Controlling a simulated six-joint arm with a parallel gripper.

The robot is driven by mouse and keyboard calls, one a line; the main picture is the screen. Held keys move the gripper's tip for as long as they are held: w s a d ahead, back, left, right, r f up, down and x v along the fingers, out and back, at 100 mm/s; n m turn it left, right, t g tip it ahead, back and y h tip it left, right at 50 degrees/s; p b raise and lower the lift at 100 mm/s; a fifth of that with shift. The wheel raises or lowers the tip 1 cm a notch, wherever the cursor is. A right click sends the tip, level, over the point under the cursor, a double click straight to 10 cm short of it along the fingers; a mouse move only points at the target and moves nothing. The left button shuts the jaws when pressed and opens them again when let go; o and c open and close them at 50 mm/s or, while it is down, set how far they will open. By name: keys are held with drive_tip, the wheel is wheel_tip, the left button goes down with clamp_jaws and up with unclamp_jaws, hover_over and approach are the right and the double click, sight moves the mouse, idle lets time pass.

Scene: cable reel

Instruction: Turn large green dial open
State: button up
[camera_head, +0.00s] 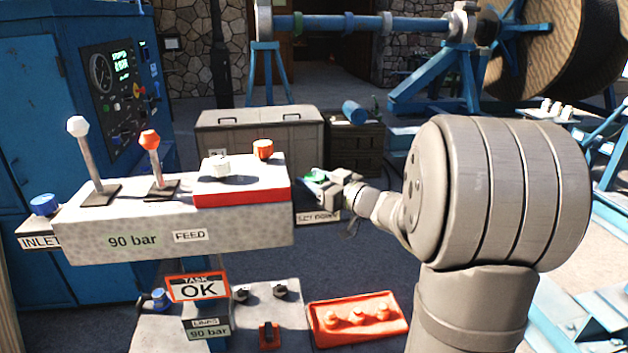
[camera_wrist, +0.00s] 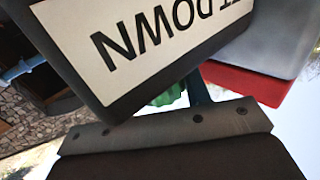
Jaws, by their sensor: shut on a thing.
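The large green dial shows as a small patch of green (camera_head: 314,174) just right of the red-edged panel, at the tip of my gripper (camera_head: 322,182). In the wrist view a ribbed green part (camera_wrist: 174,94) of it shows beyond a dark-edged sign. My gripper is shut on the green dial, reaching in from the right. Most of the dial is hidden by the gripper, the console and the sign, so how far it is turned cannot be seen.
The grey console (camera_head: 270,228) with two levers and the red-edged panel (camera_head: 240,196) stands left of my gripper. A SET DOWN sign (camera_head: 318,218) is just below it and fills much of the wrist view. A red tray (camera_head: 390,333) lies lower.

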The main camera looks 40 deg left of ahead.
drive_tip(key=shift+t, duration=0.3)
drive_tip(key=shift+s+m+t+h, duration=0.1)
drive_tip(key=shift+m+t+h, duration=0.7)
drive_tip(key=shift+m+t, duration=1.4)
drive_tip(key=shift+m+t+h, duration=1)
drive_tip(key=shift+t+h, duration=0.1)
drive_tip(key=shift+t, duration=1)
drive_tip(key=shift+m+t+h, duration=0.5)
drive_tip(key=shift+t, duration=0.1)
drive_tip(key=o, duration=1)
drive_tip(key=v, duration=1.7)
drive_tip(key=shift+d, duration=0.2)
